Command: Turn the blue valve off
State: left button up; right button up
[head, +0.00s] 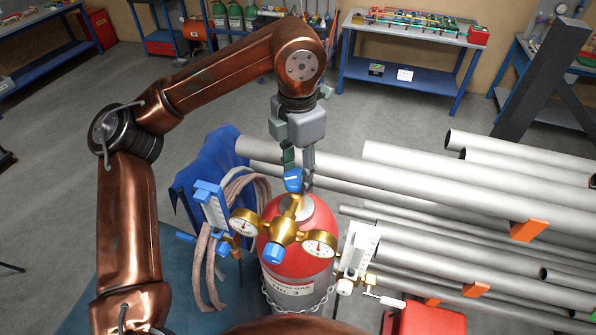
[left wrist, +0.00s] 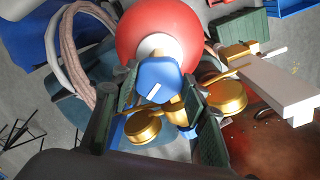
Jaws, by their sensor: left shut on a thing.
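The blue valve (head: 292,181) is a knob on the brass regulator (head: 284,228), on top of a red-topped gas cylinder (head: 275,275). In the left wrist view the blue valve (left wrist: 158,78) lies between the two dark green finger pads. My left gripper (head: 298,168) comes down from above and is shut on this knob, its fingers on either side. A second blue knob (head: 272,253) faces the front of the regulator. My right gripper is in neither view.
Two round gauges (head: 245,226) (head: 319,243) flank the regulator. A blue-and-white flowmeter (head: 211,205) and coiled hoses (head: 205,262) are at the left. A white flowmeter (head: 358,248) is at the right, before racked grey pipes (head: 440,180). A chain (head: 296,305) circles the cylinder.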

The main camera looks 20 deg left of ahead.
aim_at(297, 177)
pick_arm(q)
jog(key=m+p, duration=0.1)
jog(key=m, duration=0.5)
jog(key=shift+s, duration=0.1)
jog(key=shift+m, duration=0.4)
jog(key=o, duration=1.2)
jog(key=shift+a, duration=0.15)
jog(key=shift+c, duration=0.2)
notch_tip(297, 177, up, 12)
dwell(0.3)
